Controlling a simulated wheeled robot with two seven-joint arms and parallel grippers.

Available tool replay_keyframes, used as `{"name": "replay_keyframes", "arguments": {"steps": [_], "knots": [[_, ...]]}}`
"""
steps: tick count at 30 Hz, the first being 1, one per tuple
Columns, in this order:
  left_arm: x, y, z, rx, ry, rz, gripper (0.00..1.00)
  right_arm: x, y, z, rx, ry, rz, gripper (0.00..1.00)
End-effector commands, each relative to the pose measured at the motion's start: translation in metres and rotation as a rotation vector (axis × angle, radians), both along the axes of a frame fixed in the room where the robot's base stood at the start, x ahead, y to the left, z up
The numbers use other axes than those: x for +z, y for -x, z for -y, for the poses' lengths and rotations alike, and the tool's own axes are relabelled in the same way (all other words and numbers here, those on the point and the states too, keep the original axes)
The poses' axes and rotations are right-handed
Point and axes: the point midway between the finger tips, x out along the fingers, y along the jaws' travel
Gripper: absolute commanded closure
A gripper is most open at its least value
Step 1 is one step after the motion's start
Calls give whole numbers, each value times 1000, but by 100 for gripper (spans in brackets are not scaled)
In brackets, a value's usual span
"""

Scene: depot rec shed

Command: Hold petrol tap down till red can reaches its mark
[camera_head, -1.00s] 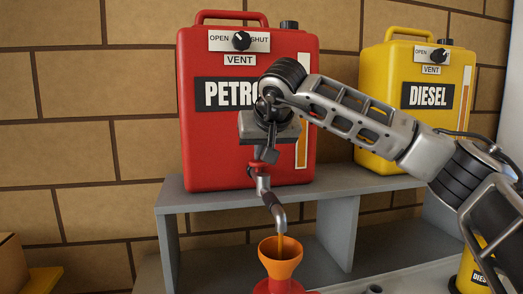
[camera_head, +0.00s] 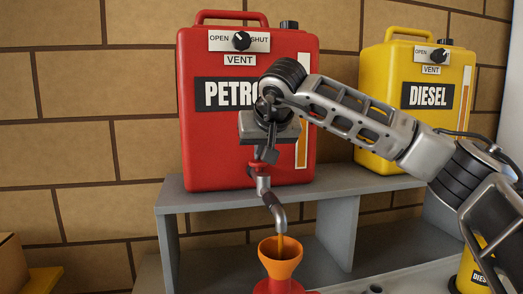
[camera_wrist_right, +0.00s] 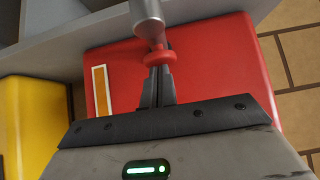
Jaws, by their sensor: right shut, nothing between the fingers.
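The red petrol container (camera_head: 225,140) stands on the grey shelf, its label partly hidden by my right arm. Its tap spout (camera_head: 275,207) points down over an orange funnel (camera_head: 280,258), and an amber stream runs from spout to funnel. The red can (camera_head: 278,287) under the funnel shows only its top at the bottom edge; its mark is out of view. My right gripper (camera_head: 268,153) is shut and empty, its fingertips at the red tap lever (camera_head: 258,168). In the right wrist view the shut fingers (camera_wrist_right: 160,75) meet the red tap part (camera_wrist_right: 160,57). My left gripper is not in view.
A yellow diesel container (camera_head: 378,110) stands right on the grey shelf (camera_head: 210,199). A smaller yellow diesel can (camera_head: 470,270) is at lower right. A cardboard box (camera_head: 10,262) sits at lower left. The petrol vent knob (camera_head: 241,40) is above the label.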

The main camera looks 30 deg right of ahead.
Motion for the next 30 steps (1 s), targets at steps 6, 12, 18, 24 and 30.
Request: {"name": "replay_keyframes", "arguments": {"steps": [6,12,18,24,30], "knots": [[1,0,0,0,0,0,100,-7,1,0,-1,2,-22,100],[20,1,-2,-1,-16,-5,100,17,0,-2,3,3,-17,100],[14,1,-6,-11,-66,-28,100,50,8,-8,9,2,-1,100],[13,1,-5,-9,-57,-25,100,83,41,-15,8,2,2,100],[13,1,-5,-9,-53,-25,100,105,61,-20,8,1,2,100]]}}
